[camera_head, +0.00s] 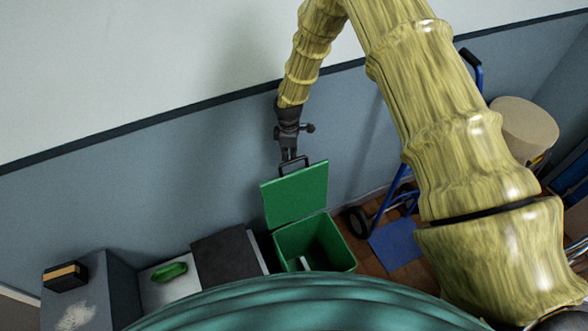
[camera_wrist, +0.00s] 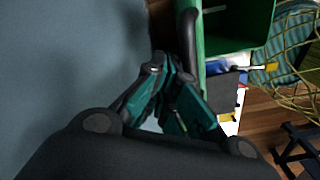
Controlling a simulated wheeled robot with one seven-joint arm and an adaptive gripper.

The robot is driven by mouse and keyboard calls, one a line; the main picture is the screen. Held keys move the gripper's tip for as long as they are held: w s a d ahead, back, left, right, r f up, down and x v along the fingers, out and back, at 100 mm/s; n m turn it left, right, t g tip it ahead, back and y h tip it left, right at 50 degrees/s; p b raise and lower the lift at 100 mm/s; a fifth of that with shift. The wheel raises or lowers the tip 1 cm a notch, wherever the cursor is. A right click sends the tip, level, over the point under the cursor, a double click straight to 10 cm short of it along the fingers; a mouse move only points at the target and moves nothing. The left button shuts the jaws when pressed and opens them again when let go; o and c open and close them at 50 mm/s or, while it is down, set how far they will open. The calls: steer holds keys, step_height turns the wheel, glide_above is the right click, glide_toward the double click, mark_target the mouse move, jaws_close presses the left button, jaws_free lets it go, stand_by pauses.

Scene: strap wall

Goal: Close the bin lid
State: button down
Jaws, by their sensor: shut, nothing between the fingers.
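The green bin (camera_head: 315,247) stands on the floor by the wall, with its mouth open and something small and pale inside. Its green lid (camera_head: 296,195) is raised upright at the wall side, with a dark handle (camera_head: 294,165) on its top edge. My gripper (camera_head: 289,155) is shut and empty, pointing down just above the handle; whether it touches the handle I cannot tell. In the wrist view my gripper's fingers (camera_wrist: 170,95) are together beside the dark handle (camera_wrist: 188,38), on the wall side of it. The bin also shows in the wrist view (camera_wrist: 235,32).
A blue hand truck (camera_head: 395,210) and a tan drum (camera_head: 525,130) stand right of the bin. A dark box (camera_head: 225,258) and a grey cabinet (camera_head: 100,290) stand left. The wall (camera_head: 150,170) is close behind my gripper.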

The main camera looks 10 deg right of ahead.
steer(key=shift+s, duration=0.1)
stand_by(0.5)
steer(key=shift+s+d+f+p, duration=0.45)
steer(key=shift+s+d+f, duration=0.4)
steer(key=shift+s, duration=4)
steer(key=shift+s+d+f+p, duration=0.55)
steer(key=shift+s+d, duration=0.5)
steer(key=shift+s, duration=3.75)
step_height(320, 180, up, 8)
steer(key=p, duration=0.5)
steer(key=shift+f, duration=0.1)
